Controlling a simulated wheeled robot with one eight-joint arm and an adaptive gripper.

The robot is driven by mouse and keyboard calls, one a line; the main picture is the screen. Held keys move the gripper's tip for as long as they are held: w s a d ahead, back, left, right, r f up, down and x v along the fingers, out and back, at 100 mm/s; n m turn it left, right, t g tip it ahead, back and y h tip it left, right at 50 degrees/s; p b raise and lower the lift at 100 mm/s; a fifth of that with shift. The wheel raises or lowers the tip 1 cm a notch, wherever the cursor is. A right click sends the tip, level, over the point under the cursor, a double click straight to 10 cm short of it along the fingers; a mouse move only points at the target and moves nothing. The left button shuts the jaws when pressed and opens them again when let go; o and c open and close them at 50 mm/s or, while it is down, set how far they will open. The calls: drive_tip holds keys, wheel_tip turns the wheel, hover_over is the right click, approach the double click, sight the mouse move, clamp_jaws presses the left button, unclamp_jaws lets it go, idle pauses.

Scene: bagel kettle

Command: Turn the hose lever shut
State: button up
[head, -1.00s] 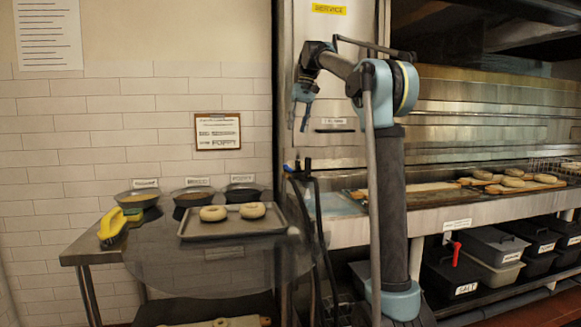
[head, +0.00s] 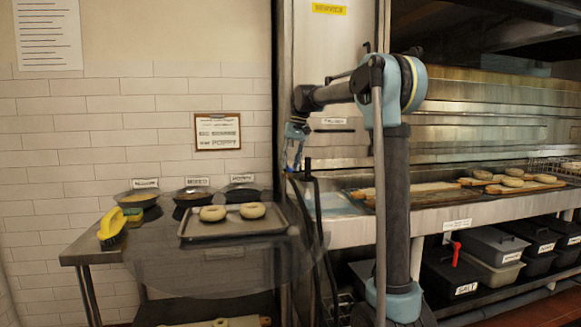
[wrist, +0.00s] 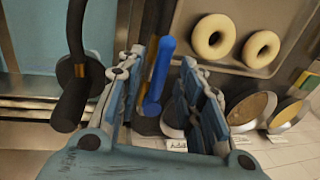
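A blue lever (wrist: 158,70) stands upright between the two fingers of my gripper (wrist: 170,62) in the wrist view. It lies nearer the left finger, and I cannot tell whether they touch. The fingers are apart, with a gap on the right side of the lever. A black hose fitting with a brass-coloured part (wrist: 78,75) stands left of the fingers. In the head view my gripper (head: 294,150) hangs just above the black hoses (head: 316,205) at the right end of the steel table.
A tray (head: 186,236) with two bagels sits on the steel table (head: 150,262), left of the hoses. Bowls (head: 192,197) and a yellow brush (head: 111,224) are farther left. On the right are a counter with bagel boards (head: 440,200) and dark bins (head: 495,243) below.

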drive_tip(key=shift+f, duration=0.3)
clamp_jaws()
